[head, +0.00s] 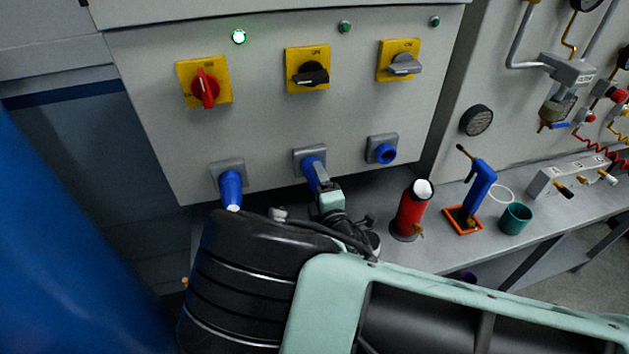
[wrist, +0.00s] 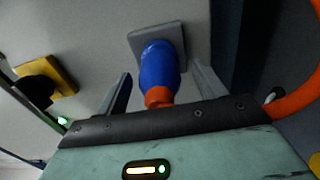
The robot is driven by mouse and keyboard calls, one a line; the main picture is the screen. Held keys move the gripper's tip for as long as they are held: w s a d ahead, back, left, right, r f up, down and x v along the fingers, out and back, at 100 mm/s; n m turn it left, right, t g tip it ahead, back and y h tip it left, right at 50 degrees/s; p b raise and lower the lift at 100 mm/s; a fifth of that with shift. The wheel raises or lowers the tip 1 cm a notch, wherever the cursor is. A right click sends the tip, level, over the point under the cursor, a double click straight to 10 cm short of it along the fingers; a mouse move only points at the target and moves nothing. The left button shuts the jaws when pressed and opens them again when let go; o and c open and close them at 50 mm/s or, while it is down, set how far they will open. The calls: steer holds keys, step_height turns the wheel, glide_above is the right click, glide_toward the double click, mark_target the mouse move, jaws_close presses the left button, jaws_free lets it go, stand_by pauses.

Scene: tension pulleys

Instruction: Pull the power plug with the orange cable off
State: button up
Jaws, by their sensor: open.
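The blue power plug (wrist: 160,66) with the orange cable sits in its grey square socket (wrist: 183,38) in the wrist view. Its orange end (wrist: 158,97) points toward my gripper, and an orange cable loop (wrist: 300,96) shows at the right edge. In the head view this plug (head: 309,168) is in the middle socket. My gripper (wrist: 161,72) is open, with one finger on each side of the plug and visible gaps between. In the head view my gripper (head: 323,185) partly hides the plug, and the cable does not show.
Another blue plug (head: 231,187) sits in the left socket; the right socket (head: 383,151) has only a blue round front. Above are red (head: 206,88), black (head: 311,76) and grey (head: 404,64) switches. A red bottle (head: 411,210) and blue tool (head: 480,185) stand on the bench.

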steer(key=shift+x, duration=0.85)
steer(key=shift+b, duration=0.7)
stand_by(0.5)
steer(key=c, duration=1.3)
steer(key=v, duration=0.6)
stand_by(0.5)
